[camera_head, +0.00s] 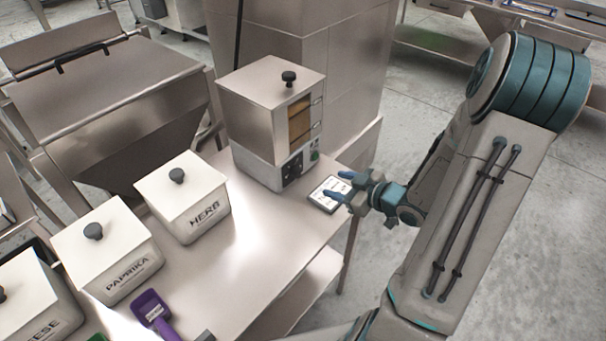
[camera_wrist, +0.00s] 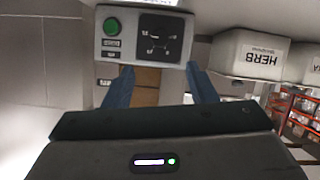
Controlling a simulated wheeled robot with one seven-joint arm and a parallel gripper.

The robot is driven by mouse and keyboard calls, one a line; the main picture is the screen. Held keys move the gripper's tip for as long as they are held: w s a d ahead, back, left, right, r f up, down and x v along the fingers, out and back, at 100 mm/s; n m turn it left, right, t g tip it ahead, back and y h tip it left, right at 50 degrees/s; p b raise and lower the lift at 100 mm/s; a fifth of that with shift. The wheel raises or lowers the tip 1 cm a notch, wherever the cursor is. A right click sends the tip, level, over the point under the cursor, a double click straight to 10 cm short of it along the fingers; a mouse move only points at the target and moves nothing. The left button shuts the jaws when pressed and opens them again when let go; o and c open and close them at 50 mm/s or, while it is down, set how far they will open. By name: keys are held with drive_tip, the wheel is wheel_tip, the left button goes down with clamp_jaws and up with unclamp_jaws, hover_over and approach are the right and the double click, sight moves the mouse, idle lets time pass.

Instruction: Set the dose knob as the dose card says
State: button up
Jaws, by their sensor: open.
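The dose machine (camera_head: 262,120) is a steel box on the table, with a pale control panel low on its front. In the wrist view, which looks upside down, the panel has a dark square dial face with the dose knob (camera_wrist: 158,37) and a green button (camera_wrist: 112,27). The knob's pointing and dial marks are too small to read. The dose card (camera_head: 325,193) lies on the table before the machine, partly covered by my gripper; its writing is unreadable. My gripper (camera_head: 341,186) is open and empty, apart from the panel. Its two blue fingers (camera_wrist: 162,85) frame the wrist view.
White lidded bins marked HERB (camera_head: 188,199), PAPRIKA (camera_head: 112,250) and one ending in ESE (camera_head: 35,300) stand along the table's left side. A purple scoop (camera_head: 153,312) lies near the front. The table's right edge is close to the card.

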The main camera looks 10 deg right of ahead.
sight(300, 173)
drive_tip(key=x, duration=1.3)
drive_tip(key=shift+w+a+f, duration=0.1)
drive_tip(key=shift+w, duration=0.15)
drive_tip(key=shift+c, duration=0.3)
drive_tip(key=c, duration=0.9)
drive_tip(key=shift+p, duration=0.3)
